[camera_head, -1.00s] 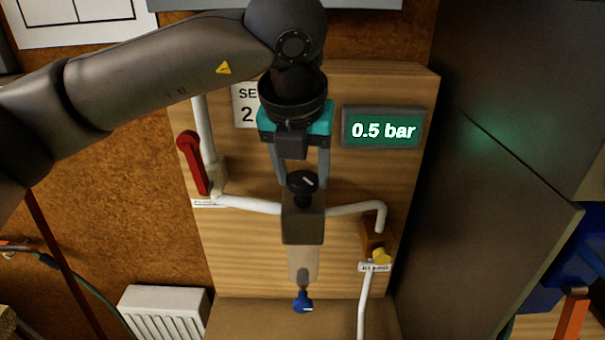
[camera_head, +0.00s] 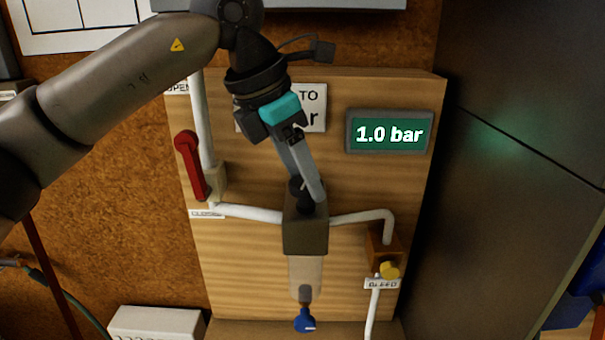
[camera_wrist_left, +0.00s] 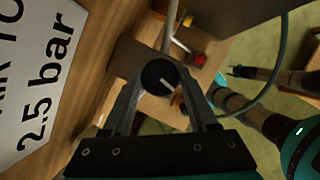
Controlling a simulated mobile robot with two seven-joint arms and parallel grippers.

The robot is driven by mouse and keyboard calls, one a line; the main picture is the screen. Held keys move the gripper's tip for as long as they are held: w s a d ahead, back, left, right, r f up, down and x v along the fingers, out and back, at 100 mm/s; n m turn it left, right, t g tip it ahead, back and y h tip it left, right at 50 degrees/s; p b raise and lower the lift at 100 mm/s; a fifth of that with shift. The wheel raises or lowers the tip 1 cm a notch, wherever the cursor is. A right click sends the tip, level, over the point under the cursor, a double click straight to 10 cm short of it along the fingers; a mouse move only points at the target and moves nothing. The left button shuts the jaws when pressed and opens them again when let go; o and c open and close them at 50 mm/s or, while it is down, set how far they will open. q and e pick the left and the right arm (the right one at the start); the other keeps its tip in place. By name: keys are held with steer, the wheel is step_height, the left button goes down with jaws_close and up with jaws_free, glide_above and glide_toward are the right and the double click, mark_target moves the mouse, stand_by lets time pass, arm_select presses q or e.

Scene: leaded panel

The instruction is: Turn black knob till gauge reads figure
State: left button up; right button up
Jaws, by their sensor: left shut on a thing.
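The black knob (camera_wrist_left: 160,76) sits between the fingers of my left gripper (camera_wrist_left: 160,95) in the left wrist view, its white mark slanting. In the head view, my left gripper (camera_head: 306,190) is shut on the knob from above, and the fingers hide most of it. The knob stands on top of the dark regulator block (camera_head: 306,235). The gauge (camera_head: 389,132) reads 1.0 bar in white on green. The sign (camera_wrist_left: 38,80) shows "2.5 bar" in the left wrist view; in the head view the sign (camera_head: 312,105) is partly covered by my gripper.
A red lever (camera_head: 190,165) is on the left pipe, above a "CLOSED" label. A yellow knob (camera_head: 389,270) at right is by a "BLEED" label. A blue knob (camera_head: 305,320) hangs below the clear bowl (camera_head: 305,273). A dark cabinet (camera_head: 520,170) stands close at right.

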arm_select(q)
steer(key=m+g+p, duration=0.1)
steer(key=m, duration=0.1)
steer(key=m+p, duration=0.1)
steer(key=m, duration=0.1)
steer(key=shift+w+r+m+g+h, duration=0.2)
steer(key=shift+m+g+h, duration=0.1)
steer(key=shift+m+g, duration=0.1)
steer(key=shift+f+m+g+p, duration=0.1)
steer(key=shift+m+g+p, duration=0.95)
steer(key=shift+m, duration=1.15)
steer(key=o, duration=1.4)
steer(key=v, duration=0.7)
steer(key=shift+r, duration=0.25)
